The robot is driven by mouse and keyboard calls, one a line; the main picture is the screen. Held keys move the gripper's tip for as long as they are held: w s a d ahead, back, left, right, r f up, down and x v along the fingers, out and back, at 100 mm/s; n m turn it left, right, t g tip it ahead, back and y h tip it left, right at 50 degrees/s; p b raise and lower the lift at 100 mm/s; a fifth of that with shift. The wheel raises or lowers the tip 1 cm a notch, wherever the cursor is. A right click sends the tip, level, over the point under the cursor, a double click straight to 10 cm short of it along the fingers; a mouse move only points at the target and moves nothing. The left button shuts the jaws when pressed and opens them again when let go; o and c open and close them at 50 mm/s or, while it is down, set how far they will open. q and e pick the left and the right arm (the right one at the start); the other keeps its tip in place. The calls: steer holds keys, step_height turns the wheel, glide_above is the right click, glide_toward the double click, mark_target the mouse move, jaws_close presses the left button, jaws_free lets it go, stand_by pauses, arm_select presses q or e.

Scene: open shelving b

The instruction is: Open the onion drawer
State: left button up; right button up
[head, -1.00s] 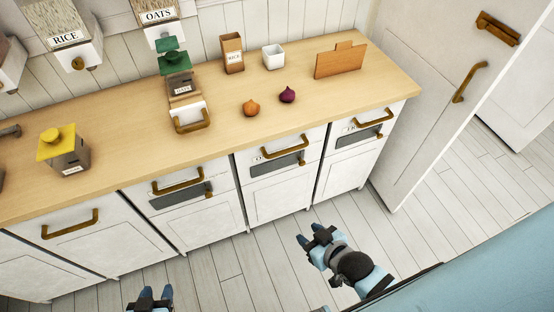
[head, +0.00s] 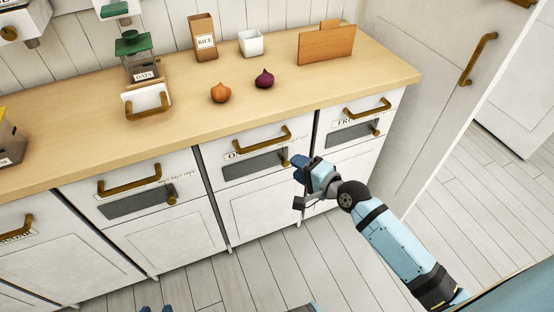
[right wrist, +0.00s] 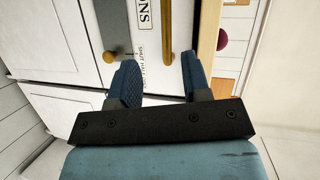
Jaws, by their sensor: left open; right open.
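The onion drawer (head: 230,172) is a white drawer front under the wooden counter, with a brass bar handle (head: 262,140), a label starting with "O" and a dark panel. It appears shut. My right gripper (head: 300,175) is open and empty, in front of the drawer's right side, below and right of the handle. In the right wrist view the handle (right wrist: 167,38) runs upright beyond the open fingers (right wrist: 160,78), roughly between them, apart from them. The label there shows only its last letters. My left gripper (head: 156,309) barely shows at the bottom edge.
Similar drawers flank it: one at the right (head: 350,135) and one at the left (head: 112,205). An orange onion (head: 221,93) and a purple onion (head: 264,78) sit on the counter (head: 190,105). Small brass knobs (head: 284,161) stick out by the dark panels. The floor in front is clear.

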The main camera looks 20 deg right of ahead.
mark_target(268, 145)
steer(key=shift+m, duration=0.7)
steer(key=x, duration=0.5)
steer(key=b+x, duration=0.1)
steer(key=x, duration=0.3)
steer(key=d+b+x, duration=0.1)
steer(key=x, duration=0.4)
steer(key=shift+w+r, duration=0.3)
steer(key=shift+w, duration=0.3)
jaws_close()
